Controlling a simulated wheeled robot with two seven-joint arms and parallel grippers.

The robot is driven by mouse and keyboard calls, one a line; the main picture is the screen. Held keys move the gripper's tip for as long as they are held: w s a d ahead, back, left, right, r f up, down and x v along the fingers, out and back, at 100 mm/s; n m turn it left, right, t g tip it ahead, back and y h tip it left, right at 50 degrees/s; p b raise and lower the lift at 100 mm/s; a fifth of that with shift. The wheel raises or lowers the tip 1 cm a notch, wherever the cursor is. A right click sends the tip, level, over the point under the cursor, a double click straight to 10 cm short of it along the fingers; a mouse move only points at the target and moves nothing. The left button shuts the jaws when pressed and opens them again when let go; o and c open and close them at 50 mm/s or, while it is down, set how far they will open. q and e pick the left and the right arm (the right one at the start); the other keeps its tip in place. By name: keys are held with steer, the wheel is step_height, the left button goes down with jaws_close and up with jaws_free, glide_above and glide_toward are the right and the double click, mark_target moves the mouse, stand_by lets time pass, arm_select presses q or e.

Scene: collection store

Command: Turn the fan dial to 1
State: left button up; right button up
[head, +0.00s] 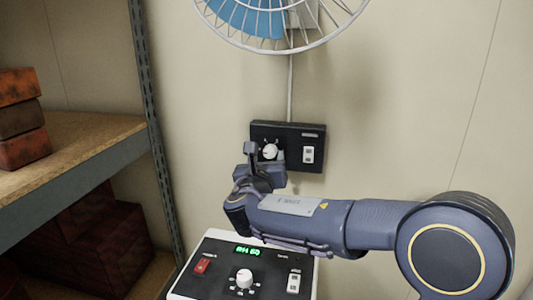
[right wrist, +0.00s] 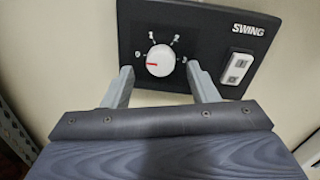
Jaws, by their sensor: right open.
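The fan dial (head: 270,152) is a white round knob on a black wall control box (head: 291,132) below the fan. In the right wrist view the dial (right wrist: 161,60) has a red mark pointing left, near the 0 label. Further labels run around its upper side to the right. My right gripper (head: 263,160) is at the box, in front of the dial. Its fingers (right wrist: 159,71) are open, one on each side of the dial's lower part, with gaps visible between them and the knob. My left gripper is not in view.
A white rocker switch (right wrist: 237,68) marked SWING sits right of the dial. The fan (head: 250,20) hangs above. A second control unit (head: 210,246) with a green display and white knob stands below my right arm. A shelf (head: 90,155) with reddish boxes is at left.

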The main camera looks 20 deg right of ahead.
mark_target(270, 152)
steer(key=shift+x, duration=1.35)
